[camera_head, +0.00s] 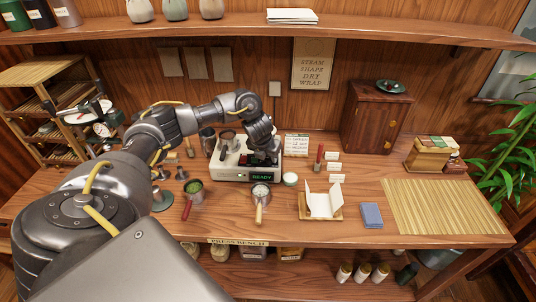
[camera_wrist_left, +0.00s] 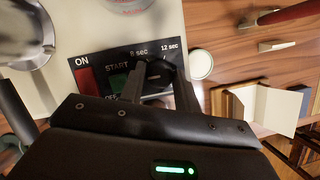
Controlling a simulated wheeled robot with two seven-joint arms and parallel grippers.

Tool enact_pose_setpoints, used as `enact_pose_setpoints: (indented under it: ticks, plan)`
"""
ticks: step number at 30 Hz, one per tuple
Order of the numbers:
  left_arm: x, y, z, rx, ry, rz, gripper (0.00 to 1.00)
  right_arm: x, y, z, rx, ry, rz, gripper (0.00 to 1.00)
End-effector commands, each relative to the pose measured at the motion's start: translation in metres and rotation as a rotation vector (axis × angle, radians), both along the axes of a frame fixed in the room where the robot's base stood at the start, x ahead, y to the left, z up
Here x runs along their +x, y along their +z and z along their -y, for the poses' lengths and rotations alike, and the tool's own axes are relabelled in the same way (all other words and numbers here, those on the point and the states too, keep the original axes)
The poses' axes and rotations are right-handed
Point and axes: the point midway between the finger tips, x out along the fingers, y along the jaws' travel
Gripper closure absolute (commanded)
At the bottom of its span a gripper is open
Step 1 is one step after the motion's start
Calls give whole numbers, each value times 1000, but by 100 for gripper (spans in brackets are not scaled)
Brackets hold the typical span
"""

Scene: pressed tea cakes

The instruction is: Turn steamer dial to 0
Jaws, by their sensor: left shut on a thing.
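The steamer (camera_head: 232,172) is a cream box at the back middle of the bench, with a green "READY" display on its front. My left gripper (camera_head: 264,156) reaches down onto the right part of its top. In the left wrist view, the black control panel (camera_wrist_left: 88,62) shows a red ON switch, a green START button and the labels "8 sec" and "12 sec". The dark dial (camera_wrist_left: 155,70) sits between the fingers of my left gripper (camera_wrist_left: 160,88), which is shut on it. The fingers hide part of the dial and any 0 mark. My right gripper is not in view.
Pans with handles (camera_head: 194,189) and a white round jar (camera_head: 290,179) stand near the steamer. A paper wrap stand (camera_head: 321,203), a blue block (camera_head: 371,214) and a bamboo mat (camera_head: 440,205) lie to the right. A shelf (camera_head: 380,35) spans above.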

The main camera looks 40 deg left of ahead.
Motion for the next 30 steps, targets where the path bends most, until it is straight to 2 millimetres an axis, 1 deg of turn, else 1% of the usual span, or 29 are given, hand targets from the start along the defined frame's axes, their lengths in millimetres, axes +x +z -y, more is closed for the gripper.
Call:
enact_pose_setpoints:
  ticks: [1, 14, 15, 19, 20, 27, 30]
  plan:
    - [2, 2, 0, -1, 8, 5, 91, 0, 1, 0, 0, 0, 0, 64]
    - [2, 2, 0, -1, 18, 8, 91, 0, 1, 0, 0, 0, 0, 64]
    - [2, 2, 0, -1, 18, 8, 65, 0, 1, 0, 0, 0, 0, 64]
    - [2, 2, 0, -1, 17, 6, 48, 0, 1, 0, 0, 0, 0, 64]
    - [1, 2, -1, -1, 18, 5, 47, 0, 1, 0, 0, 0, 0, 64]
    - [0, 1, -1, -1, 17, 3, 47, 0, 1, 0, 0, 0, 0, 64]
    - [-1, 6, -1, -1, 17, 3, 47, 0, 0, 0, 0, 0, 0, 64]
